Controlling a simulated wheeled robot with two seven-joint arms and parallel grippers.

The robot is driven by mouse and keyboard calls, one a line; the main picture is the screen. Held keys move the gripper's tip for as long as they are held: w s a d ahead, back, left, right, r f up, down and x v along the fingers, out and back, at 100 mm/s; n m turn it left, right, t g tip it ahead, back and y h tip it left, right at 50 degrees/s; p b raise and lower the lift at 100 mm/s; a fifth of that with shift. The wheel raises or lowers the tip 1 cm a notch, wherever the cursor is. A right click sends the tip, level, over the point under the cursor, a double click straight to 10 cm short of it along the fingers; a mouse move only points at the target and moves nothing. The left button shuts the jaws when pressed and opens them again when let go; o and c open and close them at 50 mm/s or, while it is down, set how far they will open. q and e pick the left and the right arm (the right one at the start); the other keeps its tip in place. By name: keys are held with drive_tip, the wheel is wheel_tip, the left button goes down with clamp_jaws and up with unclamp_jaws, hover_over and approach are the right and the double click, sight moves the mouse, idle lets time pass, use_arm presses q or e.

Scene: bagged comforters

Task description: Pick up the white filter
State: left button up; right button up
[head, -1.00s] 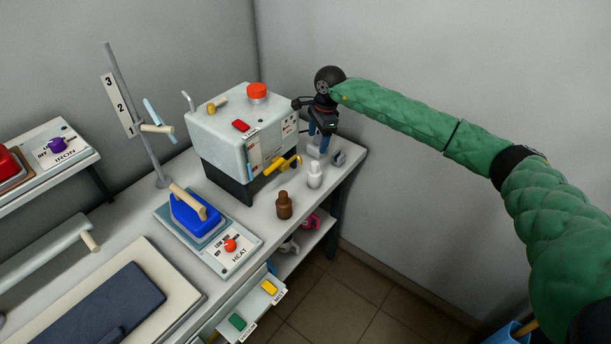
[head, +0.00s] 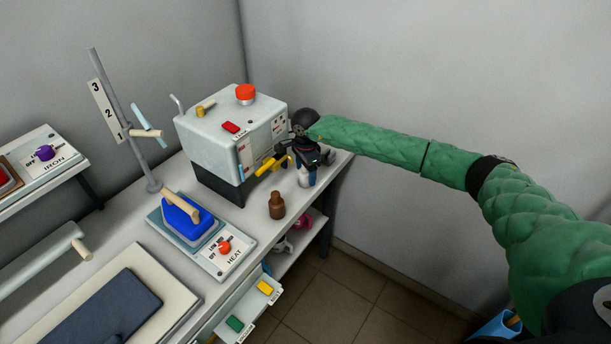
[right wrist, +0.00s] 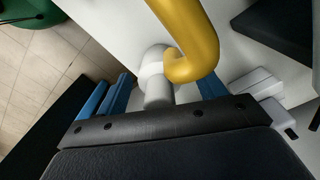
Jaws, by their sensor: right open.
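My right gripper (head: 306,178) is open at the front right of the boxy machine, over the table's far right end. In the right wrist view, its blue fingers (right wrist: 158,92) stand apart. A white rounded piece with a narrower neck (right wrist: 154,72) lies between and beyond them, partly covered by a yellow hooked spout. A pale grey-white blocky piece (right wrist: 258,84) sits just right of the right finger, outside the jaws. I cannot tell for sure which of these is the white filter. In the head view my gripper hides most of this spot. My left gripper is not in view.
The machine (head: 222,135) with its yellow spout (head: 270,166) stands close to the gripper. A brown bottle (head: 277,206) stands in front. A blue iron (head: 188,215) rests on a heat plate further left. The wall is close behind the arm.

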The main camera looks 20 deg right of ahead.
drive_tip(key=shift+f, duration=0.45)
drive_tip(key=c, duration=1.1)
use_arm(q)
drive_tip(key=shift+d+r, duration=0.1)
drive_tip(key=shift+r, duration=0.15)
use_arm(e)
wheel_tip(320, 180, up, 4)
drive_tip(key=shift+d+r, duration=0.15)
drive_tip(key=shift+r, duration=0.1)
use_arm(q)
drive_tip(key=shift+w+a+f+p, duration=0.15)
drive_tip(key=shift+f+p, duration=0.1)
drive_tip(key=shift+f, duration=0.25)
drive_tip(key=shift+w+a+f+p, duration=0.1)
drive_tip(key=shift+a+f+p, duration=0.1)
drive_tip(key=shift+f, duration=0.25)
use_arm(e)
drive_tip(key=shift+s+d+r, duration=1.1)
drive_tip(key=shift+s+d, duration=0.1)
drive_tip(key=shift+d, duration=0.3)
drive_tip(key=shift+s+d+r, duration=1.05)
drive_tip(key=shift+s+d, duration=0.1)
drive_tip(key=shift+d, duration=0.3)
drive_tip(key=shift+s+d+r, duration=1.1)
drive_tip(key=shift+s+d, duration=0.1)
drive_tip(key=shift+d, duration=0.3)
